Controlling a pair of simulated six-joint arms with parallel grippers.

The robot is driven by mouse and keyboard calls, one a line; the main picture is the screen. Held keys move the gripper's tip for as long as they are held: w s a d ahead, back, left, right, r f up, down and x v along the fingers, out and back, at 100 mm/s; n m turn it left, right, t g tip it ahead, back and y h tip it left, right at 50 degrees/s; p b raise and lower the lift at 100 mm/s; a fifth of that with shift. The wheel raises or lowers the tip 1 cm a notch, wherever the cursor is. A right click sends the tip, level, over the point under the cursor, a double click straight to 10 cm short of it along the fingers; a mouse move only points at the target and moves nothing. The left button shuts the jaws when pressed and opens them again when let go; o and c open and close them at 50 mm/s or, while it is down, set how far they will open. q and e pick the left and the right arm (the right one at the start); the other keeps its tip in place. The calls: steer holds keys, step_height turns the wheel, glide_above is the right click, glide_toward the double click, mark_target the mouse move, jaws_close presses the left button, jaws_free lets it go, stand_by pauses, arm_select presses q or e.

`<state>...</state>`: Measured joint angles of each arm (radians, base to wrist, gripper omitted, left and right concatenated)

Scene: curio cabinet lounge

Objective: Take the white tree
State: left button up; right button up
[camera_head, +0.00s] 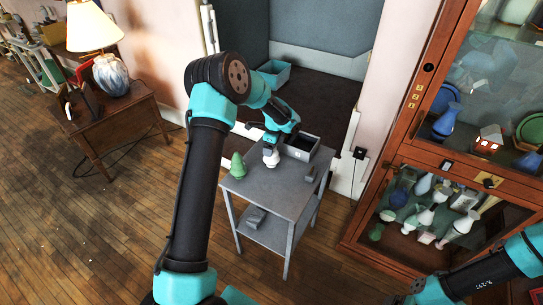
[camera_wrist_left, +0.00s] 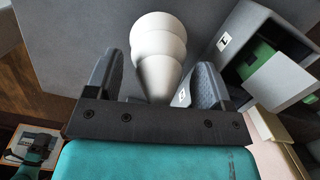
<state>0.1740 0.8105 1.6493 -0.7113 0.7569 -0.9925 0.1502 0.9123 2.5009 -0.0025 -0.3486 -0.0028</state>
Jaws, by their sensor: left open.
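The white tree (camera_head: 271,159) stands upright on a small grey table (camera_head: 262,190), a tiered cone beside a green tree (camera_head: 238,166). My left gripper (camera_head: 270,143) is over the white tree, and my arm partly covers the area. In the left wrist view, the white tree (camera_wrist_left: 160,50) sits between the two open fingers of my left gripper (camera_wrist_left: 160,65).
A grey open box (camera_head: 302,148) stands at the table's back right, close to the white tree. A small dark grey object (camera_head: 310,174) lies at the table's right edge. A glass-fronted cabinet (camera_head: 400,170) stands to the right. A lamp (camera_head: 98,45) stands on a side table at left.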

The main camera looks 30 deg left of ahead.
arm_select(q)
steer(key=c, duration=1.3)
